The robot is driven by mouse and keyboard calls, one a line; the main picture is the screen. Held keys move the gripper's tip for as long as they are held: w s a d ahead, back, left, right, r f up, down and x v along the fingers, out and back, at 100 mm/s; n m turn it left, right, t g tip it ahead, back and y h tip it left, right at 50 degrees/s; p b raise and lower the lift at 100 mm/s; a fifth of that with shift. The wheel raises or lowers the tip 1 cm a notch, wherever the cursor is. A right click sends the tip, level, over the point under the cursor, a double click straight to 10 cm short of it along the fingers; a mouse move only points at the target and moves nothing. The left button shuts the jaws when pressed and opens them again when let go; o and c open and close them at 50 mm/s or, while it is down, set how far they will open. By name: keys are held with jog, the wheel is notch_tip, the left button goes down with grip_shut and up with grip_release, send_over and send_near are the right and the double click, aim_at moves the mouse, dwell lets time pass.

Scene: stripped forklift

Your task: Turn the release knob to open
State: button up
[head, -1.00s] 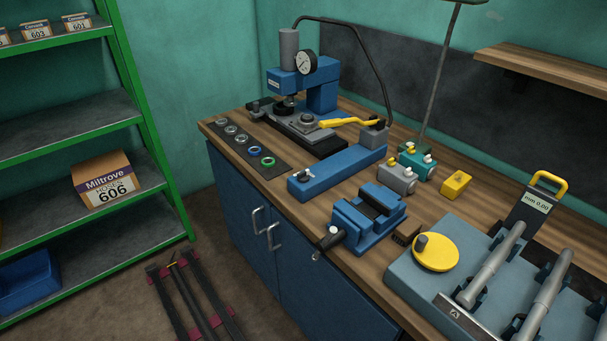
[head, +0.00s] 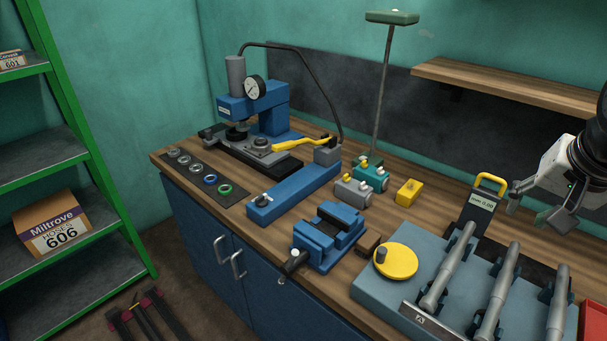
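The release knob is probably the small dark and silver knob (head: 262,198) on the near end of the long blue pump body (head: 290,196), beside the blue press (head: 262,103). Which way the knob is turned is too small to tell. A yellow lever (head: 301,143) lies across the press base towards the pump's far end. My gripper (head: 536,208) is at the right edge of the head view, fingers spread apart and empty, over the right side of the bench. It is far to the right of the knob and apart from it.
A blue vice (head: 328,235), grey and teal valve blocks (head: 370,176), a yellow block (head: 408,191) and a grey fixture with a yellow disc (head: 396,262) and several cylinders stand between gripper and knob. A lamp post (head: 384,90) rises behind. A wooden shelf (head: 520,88) overhangs at right.

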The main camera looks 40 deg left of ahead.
jog(key=w+a+r+g, duration=0.1)
jog(key=w+a, duration=0.3)
jog(key=a, duration=0.4)
jog(key=w+a+r+g, duration=0.1)
jog(key=w+a, duration=0.3)
jog(key=a, duration=0.4)
jog(key=g+h+p, duration=0.1)
jog(key=g+p, duration=0.2)
send_over(261, 197)
notch_tip(261, 197, down, 14)
jog(key=shift+m, duration=0.4)
notch_tip(261, 197, down, 13)
jog(key=shift+p, duration=0.3)
grip_shut()
